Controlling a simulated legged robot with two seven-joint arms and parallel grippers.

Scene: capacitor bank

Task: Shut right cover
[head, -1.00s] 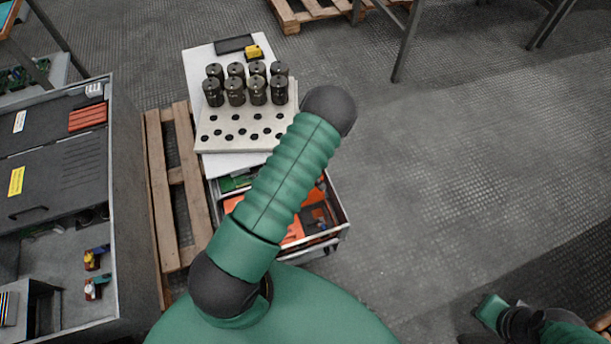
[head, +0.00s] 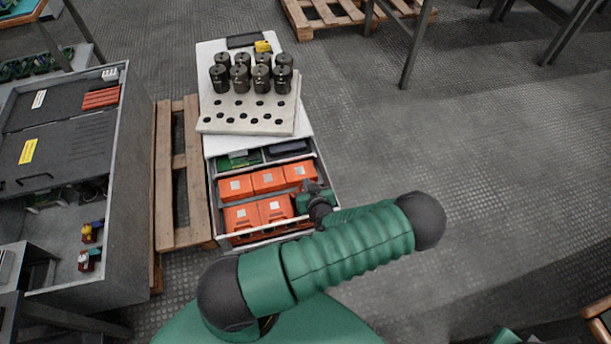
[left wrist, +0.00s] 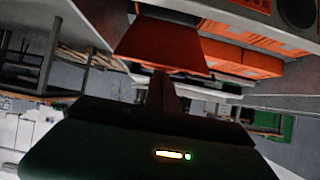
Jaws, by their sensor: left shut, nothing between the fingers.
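The grey cabinet (head: 128,190) at the left carries dark flat covers. One cover (head: 60,155) has a yellow label and a handle, and lies over part of the cabinet. Behind it is a dark panel (head: 60,103) with a white label. I cannot tell which one is the right cover. My left gripper (head: 312,192) is over the right side of an open drawer, beside orange boxes, far from the covers. In the left wrist view its dark fingers (left wrist: 163,92) are shut and empty, close to an orange box (left wrist: 165,45). My right gripper is not in view.
The open drawer (head: 327,165) holds several orange boxes (head: 270,180) and a green board (head: 238,160). Above it, a perforated plate (head: 215,123) bears several black cylinders (head: 242,75). A wooden pallet (head: 165,180) lies between drawer unit and cabinet. Floor is clear at right.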

